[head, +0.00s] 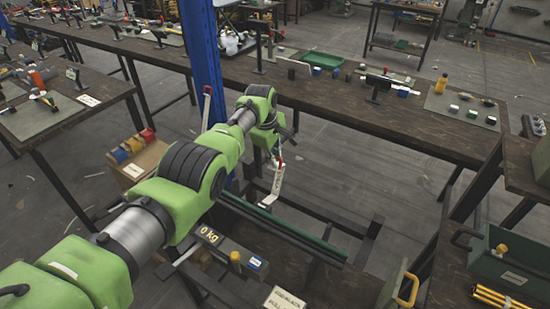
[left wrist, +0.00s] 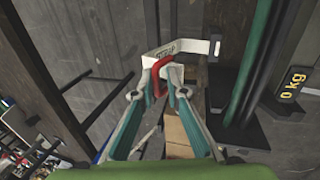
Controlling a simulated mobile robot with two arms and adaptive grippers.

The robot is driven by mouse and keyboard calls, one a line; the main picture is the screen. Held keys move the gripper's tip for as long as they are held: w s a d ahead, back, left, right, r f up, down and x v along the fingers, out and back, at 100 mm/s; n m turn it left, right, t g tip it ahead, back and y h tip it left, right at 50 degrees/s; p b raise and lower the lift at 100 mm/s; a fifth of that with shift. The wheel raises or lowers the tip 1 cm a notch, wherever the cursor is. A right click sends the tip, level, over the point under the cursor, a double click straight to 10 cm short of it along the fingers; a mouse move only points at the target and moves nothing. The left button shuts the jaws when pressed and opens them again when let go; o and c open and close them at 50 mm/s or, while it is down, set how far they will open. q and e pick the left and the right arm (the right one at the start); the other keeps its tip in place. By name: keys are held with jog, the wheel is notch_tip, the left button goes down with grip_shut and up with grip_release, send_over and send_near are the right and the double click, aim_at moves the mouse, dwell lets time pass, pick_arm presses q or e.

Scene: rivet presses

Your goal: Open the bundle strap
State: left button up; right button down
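The bundle strap (head: 276,183) is a white labelled band with a red pull handle. In the head view it hangs below my left gripper (head: 277,157), beside the long green bundle (head: 290,228) on a dark rack. In the left wrist view the white strap (left wrist: 168,49) bends in an angular shape, apart from the green lengths (left wrist: 262,60) at right. The red handle (left wrist: 161,67) lies between the fingertips of my left gripper (left wrist: 162,78), which look closed on it. Its far side is partly hidden. My right gripper is not in view.
A scale display (head: 209,235) reading 0 kg stands near the rack. A blue post (head: 203,65) rises behind my left arm. A long bench (head: 330,95) with small items runs behind. A green toolbox (head: 505,262) stands at right.

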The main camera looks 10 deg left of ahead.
pick_arm(q)
jog(key=shift+s+r, duration=0.1)
jog(key=shift+r, duration=0.45)
jog(key=v, duration=1.1)
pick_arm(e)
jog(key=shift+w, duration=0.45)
pick_arm(q)
jog(key=shift+a+f, duration=0.1)
